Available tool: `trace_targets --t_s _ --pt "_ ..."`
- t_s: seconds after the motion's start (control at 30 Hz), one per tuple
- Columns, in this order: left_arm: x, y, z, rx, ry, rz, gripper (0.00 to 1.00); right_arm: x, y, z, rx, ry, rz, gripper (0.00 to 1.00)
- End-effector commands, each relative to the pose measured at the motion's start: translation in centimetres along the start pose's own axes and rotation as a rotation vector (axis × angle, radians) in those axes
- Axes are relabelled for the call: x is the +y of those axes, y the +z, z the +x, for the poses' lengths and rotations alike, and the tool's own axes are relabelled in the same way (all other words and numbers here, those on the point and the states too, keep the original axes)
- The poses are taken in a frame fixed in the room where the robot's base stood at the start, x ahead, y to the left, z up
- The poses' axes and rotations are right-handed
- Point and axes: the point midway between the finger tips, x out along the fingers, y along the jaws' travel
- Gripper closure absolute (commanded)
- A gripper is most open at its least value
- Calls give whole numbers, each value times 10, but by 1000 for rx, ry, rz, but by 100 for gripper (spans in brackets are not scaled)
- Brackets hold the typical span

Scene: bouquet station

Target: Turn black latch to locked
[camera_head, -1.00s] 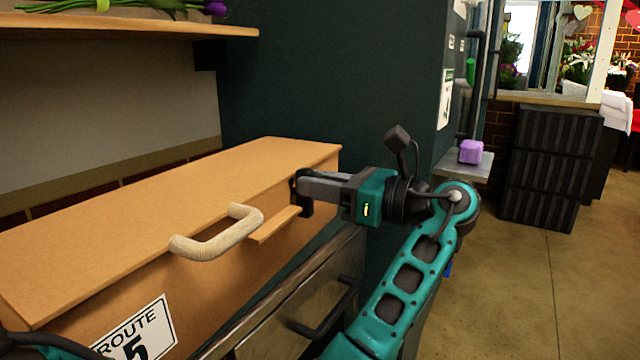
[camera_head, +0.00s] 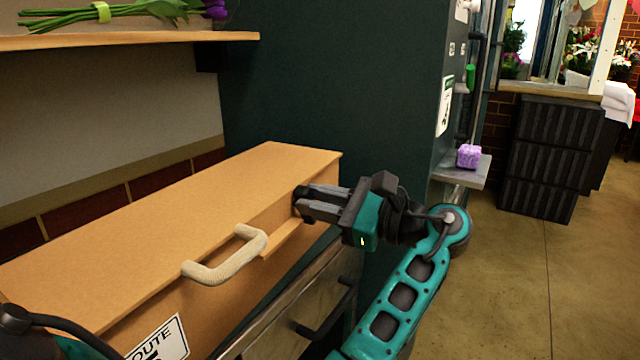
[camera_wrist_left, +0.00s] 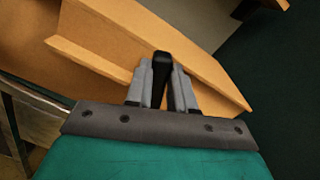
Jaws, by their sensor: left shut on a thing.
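The wooden box (camera_head: 170,205) has a closed-looking lid, a rope-wrapped handle (camera_head: 228,258) and a ROUTE label (camera_head: 160,343) on its front. The black latch (camera_wrist_left: 162,64) is at the right end of its front, below the lid edge. My left gripper (camera_head: 303,201) is shut on the latch, with a grey finger on each side of it in the left wrist view (camera_wrist_left: 162,88). In the head view the fingers hide most of the latch, so its exact angle is unclear there. My right gripper is not in view.
A wooden ledge (camera_head: 283,237) juts from the box front beside the latch. Drawers with a dark handle (camera_head: 325,318) are below. A shelf (camera_head: 120,40) with purple flowers hangs above. A dark green wall (camera_head: 330,90) stands close behind the gripper.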

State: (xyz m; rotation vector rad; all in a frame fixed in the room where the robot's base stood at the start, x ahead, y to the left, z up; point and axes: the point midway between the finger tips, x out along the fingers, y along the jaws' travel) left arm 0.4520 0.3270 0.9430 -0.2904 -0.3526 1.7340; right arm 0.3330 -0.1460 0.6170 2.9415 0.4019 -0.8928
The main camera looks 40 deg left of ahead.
Motion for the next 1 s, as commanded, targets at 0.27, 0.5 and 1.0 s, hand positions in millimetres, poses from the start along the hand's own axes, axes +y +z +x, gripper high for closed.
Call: trace_targets --t_s 0.27,0.5,1.0 --pt "3 1 0 0 3 -152 100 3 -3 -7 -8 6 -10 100" --pt "5 0 0 -1 3 -211 100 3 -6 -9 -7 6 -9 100" --pt "5 -1 0 -1 3 -219 70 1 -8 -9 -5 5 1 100"
